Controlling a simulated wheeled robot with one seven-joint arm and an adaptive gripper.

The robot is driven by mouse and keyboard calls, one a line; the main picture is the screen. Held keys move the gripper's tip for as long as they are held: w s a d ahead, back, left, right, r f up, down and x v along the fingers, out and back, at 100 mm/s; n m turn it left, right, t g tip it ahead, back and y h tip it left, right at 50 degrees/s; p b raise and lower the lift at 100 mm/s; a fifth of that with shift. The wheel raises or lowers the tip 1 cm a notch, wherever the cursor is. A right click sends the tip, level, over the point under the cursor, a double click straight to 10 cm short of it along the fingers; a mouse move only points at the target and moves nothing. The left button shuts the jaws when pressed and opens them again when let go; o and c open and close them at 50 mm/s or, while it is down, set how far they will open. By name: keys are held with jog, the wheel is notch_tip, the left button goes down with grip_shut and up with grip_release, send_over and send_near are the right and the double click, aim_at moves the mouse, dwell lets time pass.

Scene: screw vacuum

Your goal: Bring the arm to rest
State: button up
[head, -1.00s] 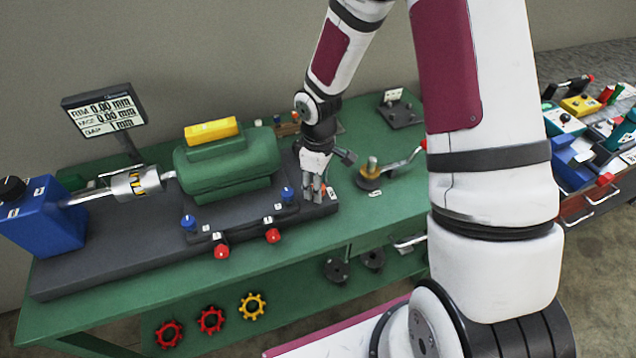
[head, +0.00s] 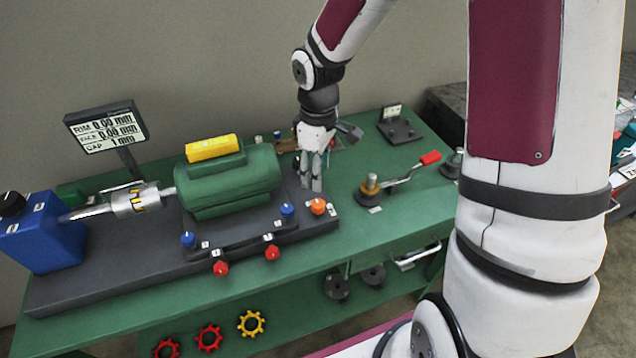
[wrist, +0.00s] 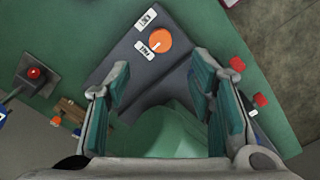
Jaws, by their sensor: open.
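My gripper (head: 312,172) hangs pointing down over the right end of the dark base plate (head: 110,270), just right of the green motor (head: 228,182). In the wrist view my gripper (wrist: 165,88) has its two teal-padded fingers spread apart with nothing between them. An orange knob (head: 318,206) sits on the plate's right end, close to the fingertips; it also shows in the wrist view (wrist: 159,41), beyond the fingers, beside small white labels. The motor shows below the fingers in the wrist view (wrist: 165,130).
A crank with a red handle (head: 430,158) stands on the green bench (head: 380,230) to the right. A display (head: 105,125) and a blue box (head: 40,232) are at the left. Red knobs (head: 272,252) line the front edge. Open air lies above the bench.

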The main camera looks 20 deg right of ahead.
jog(key=shift+r, duration=0.7)
jog(key=s+d+r+m+t+h, duration=0.15)
jog(key=s+r+m, duration=0.4)
jog(key=r, duration=0.85)
jog(key=s+r+m+t, duration=0.2)
jog(key=s+r, duration=0.1)
jog(key=s, duration=0.4)
jog(key=s+a+r+m+t+y, duration=0.1)
jog(key=s+r, duration=0.3)
jog(key=s, duration=0.4)
jog(key=shift+s+r+m+t, duration=0.2)
jog(key=shift+r+m+t, duration=0.15)
jog(key=shift+t, duration=0.1)
jog(key=shift+a+y, duration=0.15)
jog(key=shift+y, duration=0.1)
